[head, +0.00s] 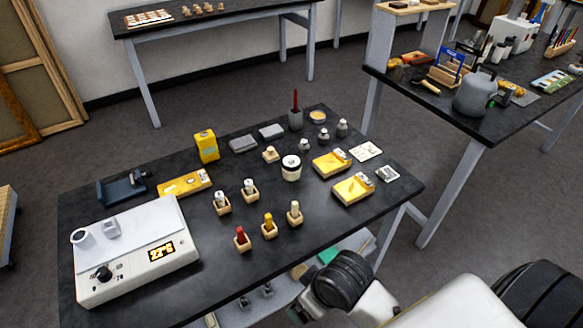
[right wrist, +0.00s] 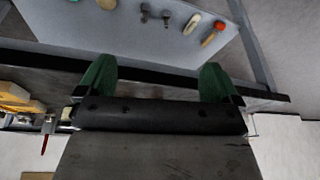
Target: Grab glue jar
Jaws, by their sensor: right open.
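A short white jar with a dark label (head: 291,167), which looks like the glue jar, stands upright on the dark workbench (head: 340,222), right of its middle in the head view. My right gripper (right wrist: 158,84) shows in the right wrist view with its two green fingers wide apart and nothing between them. It is close to the bench's dark edge (right wrist: 150,68), well apart from the jar. In the head view my right arm comes in at the bottom right, below the bench's front edge. The jar is not recognisable in the right wrist view. My left gripper is not in view.
Small bottles in wooden blocks (head: 240,238) stand in front of the jar; yellow boxes (head: 352,188) lie to its right. A white heater unit (head: 138,255) fills the bench's left end. A lower shelf (right wrist: 110,22) holds several small tools. The front right bench corner is clear.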

